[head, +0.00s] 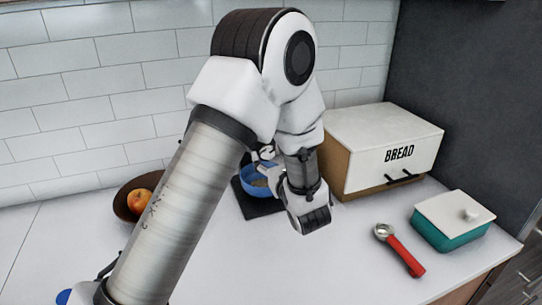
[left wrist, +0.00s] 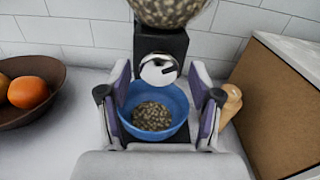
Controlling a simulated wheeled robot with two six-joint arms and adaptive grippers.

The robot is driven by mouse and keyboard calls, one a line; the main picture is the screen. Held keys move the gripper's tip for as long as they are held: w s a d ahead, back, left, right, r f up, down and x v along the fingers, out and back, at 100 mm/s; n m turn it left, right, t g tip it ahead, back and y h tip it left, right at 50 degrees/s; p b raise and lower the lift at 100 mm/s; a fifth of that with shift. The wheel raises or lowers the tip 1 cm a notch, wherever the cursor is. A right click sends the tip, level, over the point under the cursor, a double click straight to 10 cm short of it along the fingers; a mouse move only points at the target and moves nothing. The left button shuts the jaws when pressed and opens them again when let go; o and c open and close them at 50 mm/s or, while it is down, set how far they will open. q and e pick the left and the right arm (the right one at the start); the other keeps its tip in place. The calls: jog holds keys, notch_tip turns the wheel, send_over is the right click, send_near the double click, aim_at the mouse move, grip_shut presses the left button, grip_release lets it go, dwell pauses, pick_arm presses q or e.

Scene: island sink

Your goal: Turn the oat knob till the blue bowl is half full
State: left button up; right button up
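The oat dispenser's black body (left wrist: 162,45) stands against the wall in the left wrist view, with a clear hopper of oats (left wrist: 170,10) on top. Its round silver oat knob (left wrist: 158,69) has a dark slot or pointer. The blue bowl (left wrist: 172,97) sits below the knob with a heap of oats (left wrist: 152,116) over part of its bottom. My left gripper (left wrist: 160,78) is open, its fingers either side of the knob with gaps. In the head view my arm hides the dispenser; the bowl (head: 256,188) shows partly beside my left gripper (head: 266,160). My right gripper is not in view.
A brown bowl (head: 122,209) with fruit (head: 139,202) stands left. A bread box (head: 375,150), a red-handled scoop (head: 405,255) and a teal lidded dish (head: 450,235) are right. A tan object (left wrist: 232,102) stands beside the blue bowl. The front counter is clear.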

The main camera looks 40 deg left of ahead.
pick_arm(q)
jog(key=shift+a, duration=0.1)
jog(key=c, duration=0.8)
jog(key=shift+m, duration=0.3)
jog(key=m+p, duration=0.3)
jog(key=m, duration=0.2)
jog(key=shift+r, duration=0.15)
jog(key=m+p, duration=0.3)
jog(key=shift+m, duration=0.3)
jog(key=shift+m+p, duration=0.75)
jog(key=shift+m, duration=0.45)
jog(key=shift+f, duration=0.2)
